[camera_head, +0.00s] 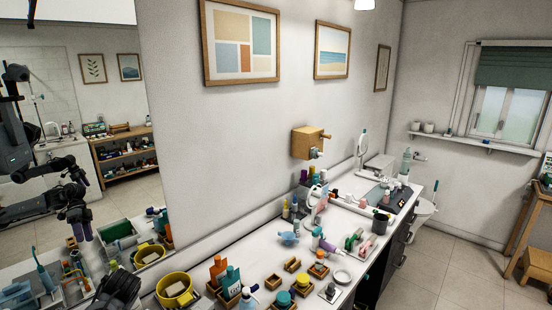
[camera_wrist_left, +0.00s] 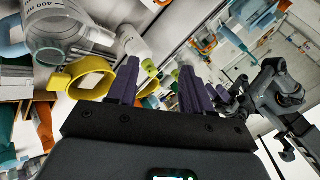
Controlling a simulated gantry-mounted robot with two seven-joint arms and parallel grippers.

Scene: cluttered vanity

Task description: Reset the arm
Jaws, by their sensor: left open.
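My left gripper (camera_wrist_left: 159,68) shows in the left wrist view with its two dark purple fingers spread apart. I see nothing clamped between them; vanity items show behind the gap. In the head view a dark part of my arm (camera_head: 115,291) enters at the bottom left, beside the yellow pot (camera_head: 175,290) at the vanity's near end. The fingers cannot be made out there. My right gripper is in neither view.
The white vanity top (camera_head: 232,258) is crowded with bottles, small wooden trays and cups. A teal bottle (camera_head: 231,283) stands right of the yellow pot. A mirror (camera_head: 115,65) fills the left.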

